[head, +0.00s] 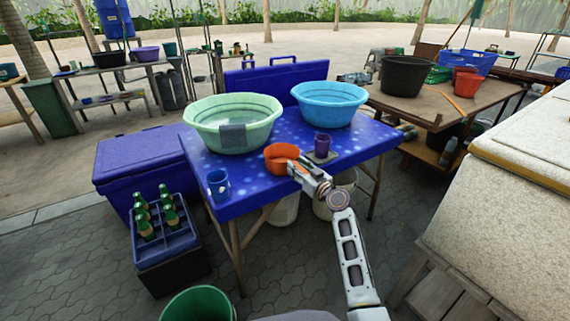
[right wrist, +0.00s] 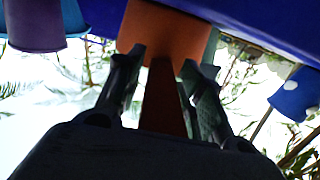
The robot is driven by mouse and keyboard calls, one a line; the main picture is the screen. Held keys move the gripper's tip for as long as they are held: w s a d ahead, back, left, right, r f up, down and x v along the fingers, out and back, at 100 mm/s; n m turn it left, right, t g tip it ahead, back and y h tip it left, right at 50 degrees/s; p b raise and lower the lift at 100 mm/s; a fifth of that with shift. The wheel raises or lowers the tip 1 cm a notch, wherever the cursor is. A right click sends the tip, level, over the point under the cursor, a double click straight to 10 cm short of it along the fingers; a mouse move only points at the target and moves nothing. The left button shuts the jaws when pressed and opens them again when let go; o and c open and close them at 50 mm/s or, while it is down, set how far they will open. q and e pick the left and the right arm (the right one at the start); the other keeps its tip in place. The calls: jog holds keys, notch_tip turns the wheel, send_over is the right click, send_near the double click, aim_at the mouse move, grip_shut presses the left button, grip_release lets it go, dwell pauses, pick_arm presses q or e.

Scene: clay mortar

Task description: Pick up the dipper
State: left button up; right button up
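The orange dipper (head: 279,160) rests on the blue table (head: 258,178) near its front edge. My right gripper (head: 301,167) reaches in from the front right, at the dipper's handle side. In the right wrist view the dipper's bowl (right wrist: 166,29) is just ahead of the fingers, and its handle runs back between them. The two fingers of my right gripper (right wrist: 165,62) stand on either side of the handle, with narrow gaps showing, so it looks open around the handle. My left gripper is not in view.
A green basin (head: 205,125) and a blue basin (head: 330,105) stand behind the dipper. A purple cup (head: 322,145) is close on the right, a blue mug (head: 218,186) on the left.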

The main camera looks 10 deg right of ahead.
grip_shut()
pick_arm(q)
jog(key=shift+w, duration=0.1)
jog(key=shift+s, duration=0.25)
pick_arm(e)
jog(key=shift+r, duration=0.1)
jog(key=shift+r, duration=0.5)
notch_tip(320, 180, up, 7)
jog(key=p, duration=0.3)
jog(key=shift+r, duration=0.2)
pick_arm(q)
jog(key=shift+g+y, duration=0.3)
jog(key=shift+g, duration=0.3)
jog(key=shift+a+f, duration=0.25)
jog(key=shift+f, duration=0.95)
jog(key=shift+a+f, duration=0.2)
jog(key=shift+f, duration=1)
pick_arm(e)
jog(key=shift+r, duration=0.75)
pick_arm(q)
jog(key=shift+p, duration=0.35)
